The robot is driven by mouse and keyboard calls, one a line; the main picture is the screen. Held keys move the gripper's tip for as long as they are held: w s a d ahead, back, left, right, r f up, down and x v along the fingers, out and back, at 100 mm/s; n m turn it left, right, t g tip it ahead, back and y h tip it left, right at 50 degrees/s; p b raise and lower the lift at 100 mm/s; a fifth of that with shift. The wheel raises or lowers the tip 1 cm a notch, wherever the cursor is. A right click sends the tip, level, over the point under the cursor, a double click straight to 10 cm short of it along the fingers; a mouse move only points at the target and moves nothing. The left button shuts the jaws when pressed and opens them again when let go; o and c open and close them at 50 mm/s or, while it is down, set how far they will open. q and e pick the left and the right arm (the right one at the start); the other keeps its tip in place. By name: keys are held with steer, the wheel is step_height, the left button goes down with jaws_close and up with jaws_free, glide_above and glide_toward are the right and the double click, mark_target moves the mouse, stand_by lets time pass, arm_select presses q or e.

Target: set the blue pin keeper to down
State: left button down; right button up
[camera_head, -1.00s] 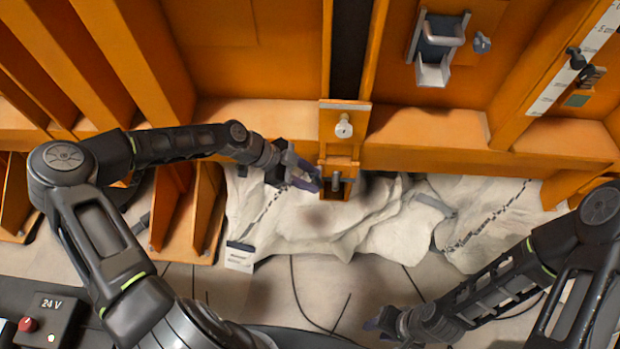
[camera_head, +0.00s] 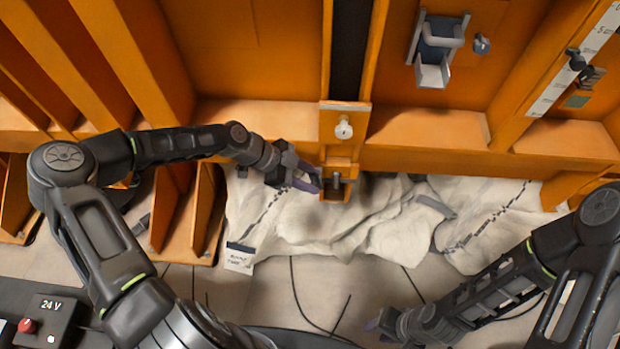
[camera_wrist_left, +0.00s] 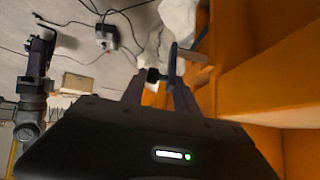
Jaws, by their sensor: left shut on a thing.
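An orange bracket (camera_head: 340,165) with a small dark metal pin part (camera_head: 337,184) in its lower opening sits at the middle of the orange beam. My left gripper (camera_head: 312,182) is at the bracket's left side. In the left wrist view my left gripper (camera_wrist_left: 158,78) is shut around a small dark piece (camera_wrist_left: 153,75), with a thin bluish upright part just beyond; I cannot tell whether this is the blue pin keeper or its position. My right gripper (camera_head: 378,325) is low and away from the bracket; its jaws are too small to read.
A pale knob (camera_head: 343,128) is above the bracket. A metal latch (camera_head: 433,72) and a blue-grey knob (camera_head: 481,44) are on the upper right panel. Pale cloth (camera_head: 320,225) lies below the beam. A 24 V box (camera_head: 48,318) is at the lower left.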

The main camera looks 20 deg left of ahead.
arm_select(q)
steer(key=shift+s+d+f+y, duration=0.25)
steer(key=shift+s+y, duration=0.05)
steer(key=shift+s, duration=0.05)
steer(key=shift+w+d+g+y+b, duration=0.2)
steer(key=shift+d+g+y+b, duration=0.1)
steer(key=shift+d+y+b, duration=0.5)
steer(key=d+y+b, duration=0.1)
steer(key=b, duration=0.1)
steer(key=y+b, duration=0.2)
steer(key=d+g+y+b, duration=0.1)
steer(key=b, duration=0.2)
steer(key=shift+w+d+f+n+y, duration=0.1)
steer(key=shift+w+d+n+y, duration=0.2)
steer(key=shift+w+d+y, duration=0.1)
steer(key=c, duration=1.1)
jaws_free()
steer(key=shift+s, duration=0.1)
steer(key=shift+w+a+r, duration=0.1)
steer(key=shift+w+r, duration=0.1)
steer(key=shift+r, duration=0.05)
